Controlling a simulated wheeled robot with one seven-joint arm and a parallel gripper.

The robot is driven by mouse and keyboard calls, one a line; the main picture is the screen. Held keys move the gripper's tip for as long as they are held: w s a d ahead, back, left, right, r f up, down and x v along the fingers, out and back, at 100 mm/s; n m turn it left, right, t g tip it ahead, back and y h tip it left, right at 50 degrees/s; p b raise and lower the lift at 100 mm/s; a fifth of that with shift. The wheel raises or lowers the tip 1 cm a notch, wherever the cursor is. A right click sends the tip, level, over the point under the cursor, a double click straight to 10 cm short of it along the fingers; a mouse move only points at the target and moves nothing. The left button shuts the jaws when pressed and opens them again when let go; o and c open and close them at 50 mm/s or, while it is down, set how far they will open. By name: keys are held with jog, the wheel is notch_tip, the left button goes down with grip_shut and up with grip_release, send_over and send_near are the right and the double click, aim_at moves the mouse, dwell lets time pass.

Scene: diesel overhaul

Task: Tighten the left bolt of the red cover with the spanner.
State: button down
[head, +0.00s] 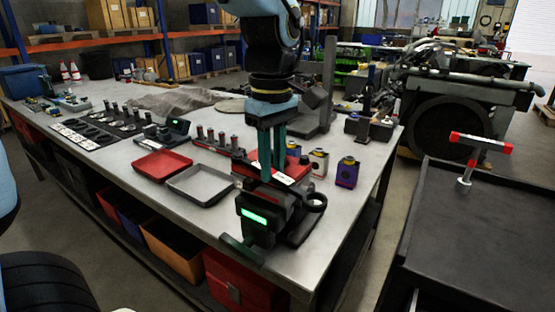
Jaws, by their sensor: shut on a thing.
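My gripper (272,170) points down over the front right part of the steel workbench. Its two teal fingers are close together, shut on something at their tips. What they hold is small and partly hidden, so I cannot tell if it is the spanner. A red part (291,163), perhaps the red cover, shows right behind and beside the fingers, on top of a dark fixture. The left bolt cannot be made out; the fingers and fixture hide much of this spot. A dark ring-ended piece (315,203) sticks out to the right of the fixture; I cannot tell if it is a tool.
A dark unit with a green display (254,217) sits at the bench's front edge. A red tray (161,165) and a grey tray (199,184) lie to the left. Small canisters (347,172) stand right. A black cart (478,230) stands beyond the bench's right side.

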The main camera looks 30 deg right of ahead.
jog(key=a+m, duration=0.2)
jog(key=shift+s+a+m, duration=0.15)
jog(key=shift+s+m, duration=0.05)
jog(key=shift+m, duration=0.1)
jog(key=a+m, duration=0.2)
jog(key=shift+a+m, duration=0.1)
jog(key=shift+m, duration=0.2)
dwell(0.3)
jog(key=shift+w+a+m, duration=0.2)
jog(key=shift+a+m, duration=0.4)
jog(key=shift+m, duration=0.05)
jog(key=shift+w+a+m, duration=0.2)
jog(key=shift+a+m, duration=0.35)
jog(key=shift+m, duration=0.1)
jog(key=shift+r, duration=0.1)
